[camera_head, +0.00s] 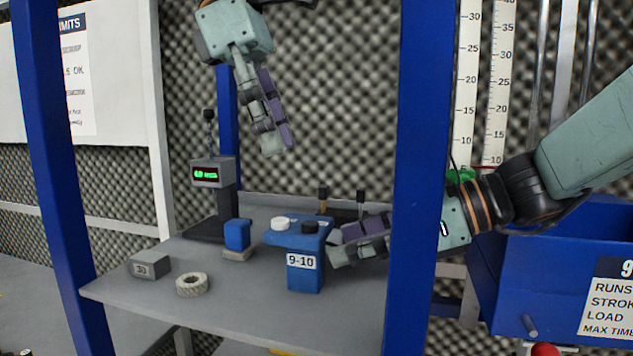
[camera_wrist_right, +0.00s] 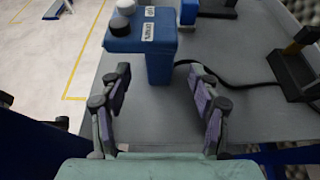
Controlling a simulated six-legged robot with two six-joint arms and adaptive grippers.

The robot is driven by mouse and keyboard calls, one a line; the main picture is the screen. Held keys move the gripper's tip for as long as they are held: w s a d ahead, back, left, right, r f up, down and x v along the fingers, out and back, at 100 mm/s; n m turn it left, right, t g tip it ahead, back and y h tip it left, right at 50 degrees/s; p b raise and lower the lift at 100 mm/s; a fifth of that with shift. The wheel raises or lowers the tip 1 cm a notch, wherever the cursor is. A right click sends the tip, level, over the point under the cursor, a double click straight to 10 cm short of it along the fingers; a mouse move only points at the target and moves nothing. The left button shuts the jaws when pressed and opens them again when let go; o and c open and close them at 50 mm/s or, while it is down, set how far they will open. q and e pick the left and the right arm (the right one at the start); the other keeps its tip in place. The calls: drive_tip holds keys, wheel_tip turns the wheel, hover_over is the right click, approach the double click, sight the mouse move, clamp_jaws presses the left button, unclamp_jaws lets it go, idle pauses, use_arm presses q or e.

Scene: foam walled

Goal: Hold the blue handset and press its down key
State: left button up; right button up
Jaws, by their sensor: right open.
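The blue handset (camera_head: 305,272) stands upright on the grey shelf, with a "9-10" label on its front. On its wide top are a white key (camera_head: 280,223) and a black key (camera_head: 310,227). In the right wrist view the handset (camera_wrist_right: 160,66) stands just beyond and between the open fingertips of my right gripper (camera_wrist_right: 158,76). The label beside the black key (camera_wrist_right: 118,27) seems to read "DOWN". In the head view my right gripper (camera_head: 334,246) is close to the handset's right side. My left gripper (camera_head: 277,146) hangs above the shelf; its jaw opening is unclear.
The grey shelf (camera_head: 230,308) also carries a grey block (camera_head: 150,265), a tape roll (camera_head: 192,285), a small blue block (camera_head: 237,235) and a green-lit display (camera_head: 205,173). A blue post (camera_head: 412,150) stands before my right arm. A black cable (camera_wrist_right: 240,84) runs beside the handset.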

sight(323, 250)
drive_tip(key=shift+x, duration=3.5)
use_arm(q)
drive_tip(key=shift+d, duration=0.1)
use_arm(e)
clamp_jaws()
use_arm(q)
clamp_jaws()
